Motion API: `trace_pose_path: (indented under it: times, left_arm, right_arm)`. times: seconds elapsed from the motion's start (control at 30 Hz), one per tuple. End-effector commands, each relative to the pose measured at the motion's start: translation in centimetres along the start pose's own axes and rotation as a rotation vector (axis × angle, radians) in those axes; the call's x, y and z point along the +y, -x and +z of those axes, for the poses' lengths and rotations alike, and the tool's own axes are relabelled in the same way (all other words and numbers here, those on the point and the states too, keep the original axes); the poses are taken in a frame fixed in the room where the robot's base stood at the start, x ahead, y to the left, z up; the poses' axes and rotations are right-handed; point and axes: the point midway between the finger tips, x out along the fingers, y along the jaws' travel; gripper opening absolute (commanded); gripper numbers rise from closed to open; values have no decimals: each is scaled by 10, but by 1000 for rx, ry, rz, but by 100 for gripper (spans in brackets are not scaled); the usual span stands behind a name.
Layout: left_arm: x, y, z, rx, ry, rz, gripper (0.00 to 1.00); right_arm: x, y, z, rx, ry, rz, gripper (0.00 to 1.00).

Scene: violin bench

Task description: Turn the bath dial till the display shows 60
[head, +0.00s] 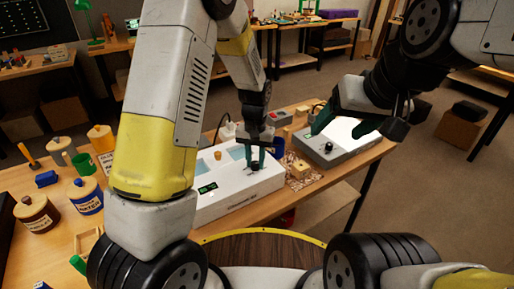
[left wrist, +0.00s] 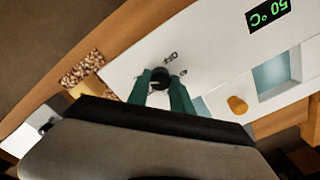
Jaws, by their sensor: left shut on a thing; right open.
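The white bath (head: 232,200) stands on the bench in the head view, with its water openings at the back. Its dark dial (head: 254,168) is on the top face and also shows in the left wrist view (left wrist: 160,78). My left gripper (head: 262,158) points down and is shut on the dial, a green finger on each side. The green display (head: 207,188) also shows upside down in the left wrist view (left wrist: 268,15), where it appears to read 50 °C. My right gripper (head: 343,122) is open and empty, above a grey device to the right.
The grey device (head: 340,152) with a bright top stands right of the bath. An orange-brown knob (left wrist: 237,104) stands on the bath. Several lidded jars (head: 85,195) stand at the left.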

Motion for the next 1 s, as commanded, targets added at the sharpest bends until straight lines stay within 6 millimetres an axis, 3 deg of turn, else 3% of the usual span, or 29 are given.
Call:
trace_pose_path:
  times: [0.33,0.37,0.47,0.8,1.0]
  left_arm:
    - [0,1,-1,4,-4,0,0]
    - [0,1,-1,4,-4,0,28]
    - [0,1,-1,3,-4,0,48]
    - [0,2,-1,2,-3,0,48]
    - [0,28,-1,5,-2,1,48]
  right_arm:
    - [0,0,0,0,0,0,71]
    - [0,0,0,0,0,0,71]
    - [0,0,0,0,0,0,71]
    - [0,0,0,0,0,0,71]
    - [0,0,0,0,0,0,71]
